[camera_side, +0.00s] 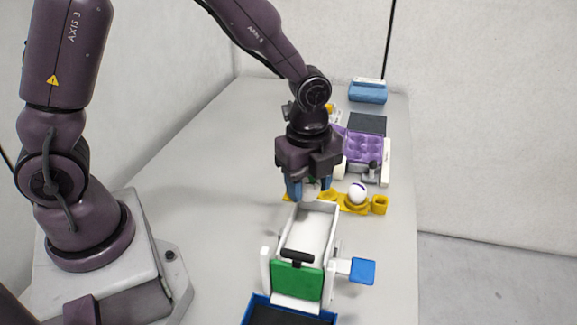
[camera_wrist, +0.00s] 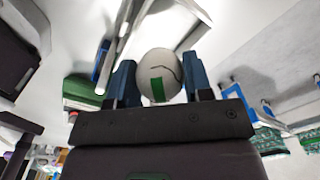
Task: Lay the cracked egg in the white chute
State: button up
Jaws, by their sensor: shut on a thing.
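My gripper (camera_side: 309,188) is shut on the cracked egg (camera_side: 311,194), which sits between its blue fingers just beyond the far end of the white chute (camera_side: 328,235). In the wrist view the egg (camera_wrist: 158,68) is white, with a dark crack line and a green patch, and a blue finger of my gripper (camera_wrist: 160,85) is on each side. The chute is a sloped white trough with a green panel and a black handle at its near end. The trough looks empty. In the side view the fingers hide much of the egg.
A yellow holder (camera_side: 380,204) stands behind the chute, with a purple-banded white egg (camera_side: 357,192) at it. A purple egg tray (camera_side: 361,148) lies farther back. A blue plate (camera_side: 362,271) juts out right of the chute. A blue-rimmed dark tray (camera_side: 256,309) is at the near end. The table's left side is clear.

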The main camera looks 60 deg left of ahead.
aim_at(310, 234)
jog(key=shift+n, duration=0.9)
jog(key=shift+s+d+f, duration=0.1)
jog(key=shift+d+f, duration=0.25)
jog(key=shift+f, duration=0.65)
jog(key=shift+s+d+f, duration=0.1)
jog(key=shift+d+f, duration=0.25)
jog(key=shift+f, duration=0.6)
jog(key=shift+d+f, duration=0.35)
jog(key=shift+f, duration=0.65)
jog(key=shift+f, duration=0.4)
jog(key=o, duration=0.7)
notch_tip(310, 234, up, 13)
